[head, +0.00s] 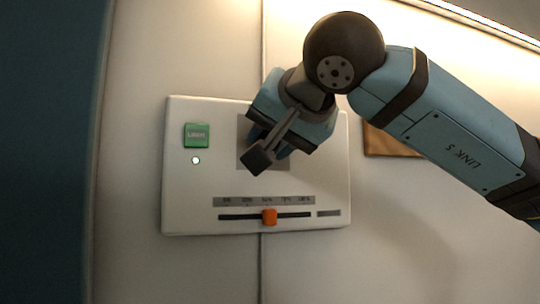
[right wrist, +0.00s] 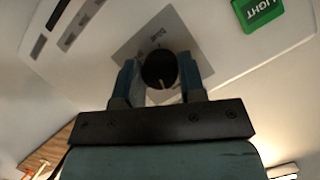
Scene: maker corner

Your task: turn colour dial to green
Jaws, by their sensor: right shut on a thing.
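The colour dial (right wrist: 159,70) is a dark round knob with a pale pointer line, on a grey square plate (right wrist: 130,50) of the white wall panel (head: 190,215). In the right wrist view my right gripper (right wrist: 160,75) has its two blue fingers on either side of the dial, shut on it. The pointer line faces the gripper's palm. In the head view the right gripper (head: 268,145) covers the dial, and the grey plate shows around it. My left gripper is not in view.
The panel also has a green LIGHT button (head: 197,136), a small lit lamp (head: 196,160) and an orange slider (head: 269,217) on a horizontal track below the dial. A brown board (head: 390,143) is on the wall behind my right arm.

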